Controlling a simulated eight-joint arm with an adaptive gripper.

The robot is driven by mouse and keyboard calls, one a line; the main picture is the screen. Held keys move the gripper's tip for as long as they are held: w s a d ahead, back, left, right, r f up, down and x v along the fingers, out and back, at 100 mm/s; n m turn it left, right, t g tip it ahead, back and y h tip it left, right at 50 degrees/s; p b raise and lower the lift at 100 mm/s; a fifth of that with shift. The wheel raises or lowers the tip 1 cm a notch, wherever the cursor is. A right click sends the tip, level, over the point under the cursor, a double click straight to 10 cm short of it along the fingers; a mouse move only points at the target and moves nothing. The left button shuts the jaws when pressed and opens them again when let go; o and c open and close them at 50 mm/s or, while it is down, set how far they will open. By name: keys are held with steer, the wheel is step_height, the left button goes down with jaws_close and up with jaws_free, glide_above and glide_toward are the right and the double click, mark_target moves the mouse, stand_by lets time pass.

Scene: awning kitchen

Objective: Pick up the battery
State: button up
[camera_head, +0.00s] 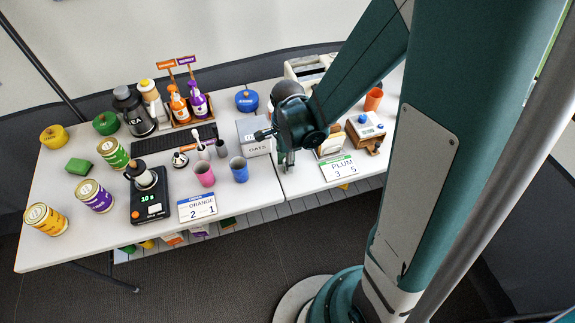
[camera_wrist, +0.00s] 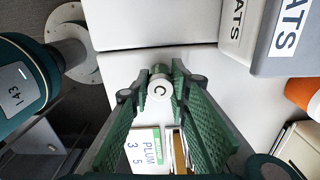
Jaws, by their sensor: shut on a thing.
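The battery (camera_wrist: 160,89) is a small upright cylinder with a pale, round end marked C and a darker greenish body. In the wrist view it sits between the two green fingers of my gripper (camera_wrist: 157,92), which are shut on it near their tips. In the head view my gripper (camera_head: 286,163) points down over the white table (camera_head: 290,187), near its front edge and left of the PLUM card. The battery cannot be made out clearly there. I cannot tell whether it touches the table.
The PLUM card (camera_head: 339,168) stands close to the right, and the grey OATS box (camera_head: 253,137) to the left. A blue cup (camera_head: 239,170) and pink cup (camera_head: 204,174) stand farther left. A wooden box (camera_head: 365,132) and orange cup (camera_head: 373,99) are behind right.

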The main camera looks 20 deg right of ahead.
steer(key=shift+r, duration=0.2)
steer(key=shift+r+p, duration=1.45)
steer(key=shift+r, duration=3.35)
steer(key=shift+r, duration=0.15)
